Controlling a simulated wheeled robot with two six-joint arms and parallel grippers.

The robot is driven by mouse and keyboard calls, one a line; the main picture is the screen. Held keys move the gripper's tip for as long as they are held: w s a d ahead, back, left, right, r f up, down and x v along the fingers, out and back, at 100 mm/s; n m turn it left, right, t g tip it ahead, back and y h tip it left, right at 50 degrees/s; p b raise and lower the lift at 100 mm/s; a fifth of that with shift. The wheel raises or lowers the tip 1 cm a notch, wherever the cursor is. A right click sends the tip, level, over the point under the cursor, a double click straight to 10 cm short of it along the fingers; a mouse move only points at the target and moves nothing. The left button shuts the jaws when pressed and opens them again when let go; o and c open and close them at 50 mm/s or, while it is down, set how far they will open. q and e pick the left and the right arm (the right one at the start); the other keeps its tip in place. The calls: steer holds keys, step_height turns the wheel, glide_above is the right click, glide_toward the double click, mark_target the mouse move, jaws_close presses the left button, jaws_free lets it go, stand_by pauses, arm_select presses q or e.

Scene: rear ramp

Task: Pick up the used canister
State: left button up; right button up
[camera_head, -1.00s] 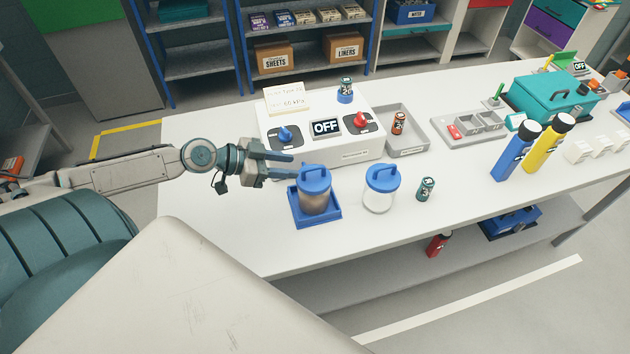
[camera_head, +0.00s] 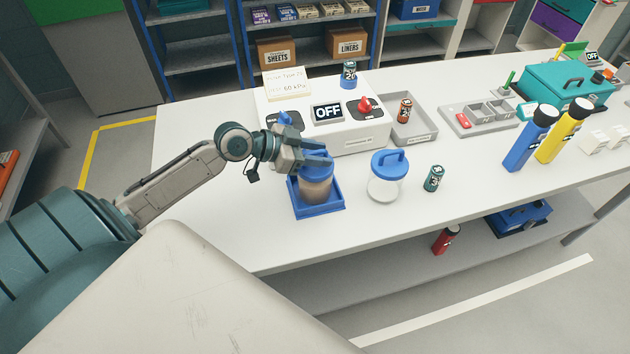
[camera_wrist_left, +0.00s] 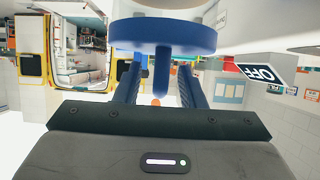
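The used canister (camera_head: 316,188), with brownish contents and a blue lid with a handle, stands upright in a blue square tray (camera_head: 322,211) near the bench's front edge. My left gripper (camera_head: 316,158) is at its lid and partly hides the handle. In the left wrist view, the blue lid (camera_wrist_left: 160,38) fills the top middle and its handle (camera_wrist_left: 162,72) stands between my two left fingers (camera_wrist_left: 160,88). The fingers are apart, with gaps on both sides of the handle. My right gripper is not in view.
A white unit with an OFF display (camera_head: 327,113) and knobs stands close behind. A small green canister (camera_head: 433,179) stands to the right, and a grey tray (camera_head: 418,133) lies behind. Blue and yellow bottles stand farther right. The bench front left is clear.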

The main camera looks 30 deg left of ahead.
arm_select(q)
steer(key=shift+w+d+f, duration=0.2)
steer(key=shift+w+d, duration=0.2)
steer(key=shift+d, duration=0.05)
jaws_close()
stand_by(1.2)
